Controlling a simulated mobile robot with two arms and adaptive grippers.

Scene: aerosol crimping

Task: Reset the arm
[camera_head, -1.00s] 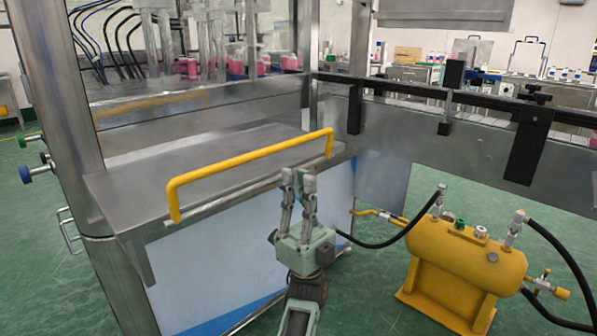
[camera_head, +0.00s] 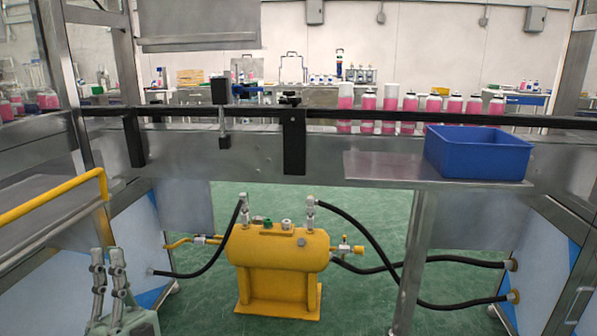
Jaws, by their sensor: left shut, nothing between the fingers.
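My left gripper (camera_head: 108,262) shows at the lower left, pointing up, with its fingers close together and nothing between them. It is in front of the blue and white lower panel and below the yellow handle bar (camera_head: 50,200) of the steel shelf at the left. The rest of the left arm is cut off by the bottom edge. My right gripper is not in view.
A yellow air tank (camera_head: 278,250) with black hoses stands on the green floor ahead. A blue bin (camera_head: 480,153) sits on a steel shelf (camera_head: 385,168) at the right. Several pink bottles (camera_head: 410,103) stand along the conveyor behind a black rail (camera_head: 350,116).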

